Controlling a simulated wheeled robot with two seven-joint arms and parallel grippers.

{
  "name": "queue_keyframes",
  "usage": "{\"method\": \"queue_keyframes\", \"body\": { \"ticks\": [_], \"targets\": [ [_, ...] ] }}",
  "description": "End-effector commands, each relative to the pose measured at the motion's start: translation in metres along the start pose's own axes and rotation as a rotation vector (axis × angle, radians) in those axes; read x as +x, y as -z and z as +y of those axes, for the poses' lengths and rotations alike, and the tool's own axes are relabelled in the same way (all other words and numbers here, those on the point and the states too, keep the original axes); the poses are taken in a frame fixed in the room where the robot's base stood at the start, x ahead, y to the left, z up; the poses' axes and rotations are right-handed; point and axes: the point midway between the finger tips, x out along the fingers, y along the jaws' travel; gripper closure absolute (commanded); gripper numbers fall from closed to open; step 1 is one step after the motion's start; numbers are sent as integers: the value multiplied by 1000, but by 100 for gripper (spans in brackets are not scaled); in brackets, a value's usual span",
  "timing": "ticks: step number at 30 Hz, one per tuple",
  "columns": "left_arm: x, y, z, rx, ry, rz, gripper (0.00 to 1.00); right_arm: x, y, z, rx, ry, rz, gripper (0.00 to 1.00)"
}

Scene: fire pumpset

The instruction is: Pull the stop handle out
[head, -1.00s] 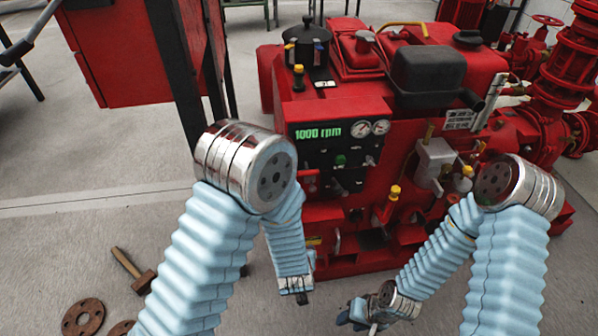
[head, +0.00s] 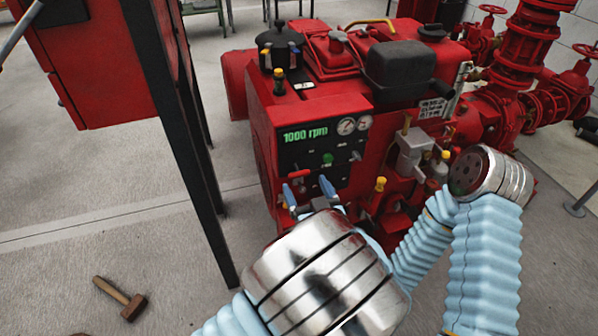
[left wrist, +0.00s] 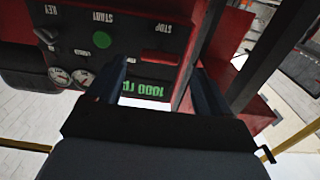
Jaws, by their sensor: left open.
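The red stop handle (head: 298,174) sits at the lower left of the black control panel (head: 352,157) on the red pump set. In the left wrist view, which is upside down, the red handle (left wrist: 160,57) lies beside the STOP lettering. My left gripper (head: 308,191) is open, its two blue fingers raised just below and in front of the panel. In the left wrist view the fingers (left wrist: 161,84) stand wide apart, with the handle between and beyond them; nothing is held.
The green display (head: 305,135) reads 1000 rpm, with gauges beside it. A green START button (left wrist: 101,40) is near the handle. A red cabinet (head: 100,65) on dark legs stands left. A hammer (head: 120,297) lies on the floor.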

Motion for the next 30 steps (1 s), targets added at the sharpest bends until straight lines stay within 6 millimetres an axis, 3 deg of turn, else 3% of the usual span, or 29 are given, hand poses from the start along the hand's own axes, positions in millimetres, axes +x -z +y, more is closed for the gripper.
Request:
{"method": "queue_keyframes", "body": {
  "ticks": [3, 9, 20, 30],
  "targets": [
    [25, 0, -1, 0, 3, 0, 20, -3, 0, -1, -1, 0, 0, 57],
    [50, 0, 0, 0, 1, 0, 20, -4, 0, -2, -1, 1, -1, 57],
    [56, 0, 0, 0, -1, -1, 20, -4, 0, -2, -1, 1, -1, 57],
    [56, 0, 0, 0, -1, -1, 70, -4, 0, -2, -1, 1, -1, 57]
  ]
}}
